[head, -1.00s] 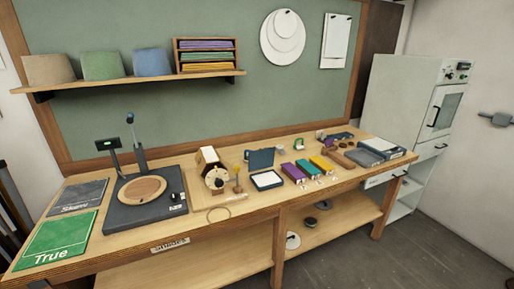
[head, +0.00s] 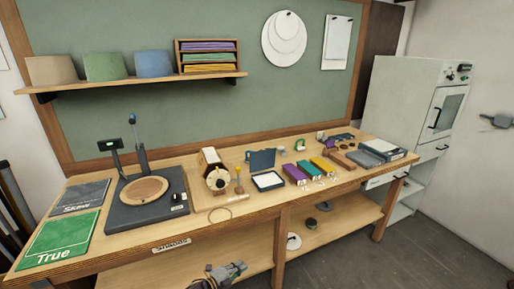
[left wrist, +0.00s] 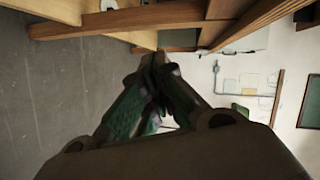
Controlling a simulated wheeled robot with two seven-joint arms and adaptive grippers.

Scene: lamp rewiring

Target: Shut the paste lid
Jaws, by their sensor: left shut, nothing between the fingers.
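The paste box is probably the dark blue case with its lid (head: 262,159) standing up and a white inside (head: 268,180), in the middle of the bench; the lid is raised. My left gripper (head: 238,266) is at the bottom of the head view, low in front of the bench and well apart from the box. In the left wrist view the left gripper's fingers (left wrist: 155,75) are together with nothing between them. My right gripper is in neither view.
The wooden bench (head: 170,243) has its front edge between my left gripper and the box. Purple, teal and yellow boxes (head: 308,169) stand right of the case. A small wooden device (head: 214,170) and a yellow-topped peg (head: 239,180) stand left of it.

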